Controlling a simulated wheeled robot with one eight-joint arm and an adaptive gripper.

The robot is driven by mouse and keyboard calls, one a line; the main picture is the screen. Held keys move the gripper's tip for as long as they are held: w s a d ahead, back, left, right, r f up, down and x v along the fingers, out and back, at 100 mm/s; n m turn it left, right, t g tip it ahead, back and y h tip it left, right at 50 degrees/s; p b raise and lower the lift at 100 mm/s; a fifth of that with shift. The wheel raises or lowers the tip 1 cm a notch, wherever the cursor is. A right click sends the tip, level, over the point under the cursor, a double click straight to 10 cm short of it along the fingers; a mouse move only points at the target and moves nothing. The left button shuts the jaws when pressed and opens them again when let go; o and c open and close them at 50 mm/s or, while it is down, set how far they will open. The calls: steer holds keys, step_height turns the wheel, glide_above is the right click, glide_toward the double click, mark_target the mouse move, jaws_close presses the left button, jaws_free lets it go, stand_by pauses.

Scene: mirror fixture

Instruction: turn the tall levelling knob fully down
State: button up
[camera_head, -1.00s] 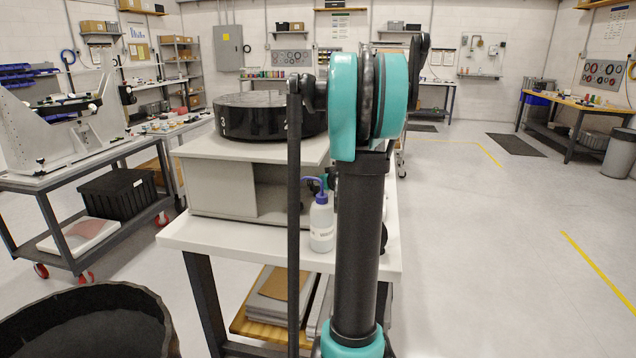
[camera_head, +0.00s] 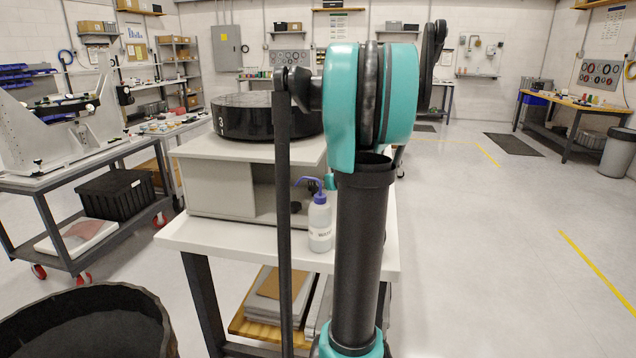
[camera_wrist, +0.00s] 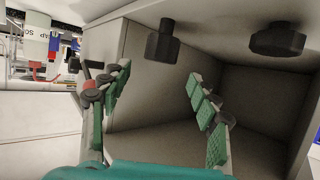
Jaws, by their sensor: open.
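In the wrist view, a tall dark knob (camera_wrist: 162,42) hangs under the top of a grey box-like stand (camera_wrist: 145,80). A wider, flatter dark knob (camera_wrist: 278,40) hangs to its right. My gripper (camera_wrist: 157,77) is open, with its green-padded fingers spread and nothing between them. Its fingertips lie just below the tall knob in the picture, one to each side; I cannot tell how far apart in depth they are, and no contact shows.
A wash bottle with a purple top (camera_head: 320,225) stands on the white bench (camera_head: 235,240) beside the stand. The stand's inner walls enclose the space around the knobs. A grey cart (camera_head: 60,170) is at left, a black bin (camera_head: 85,320) front left.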

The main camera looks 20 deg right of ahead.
steer(key=v, duration=0.6)
steer(key=shift+s, duration=0.2)
steer(key=shift+d+r, duration=0.1)
steer(key=shift+d, duration=0.05)
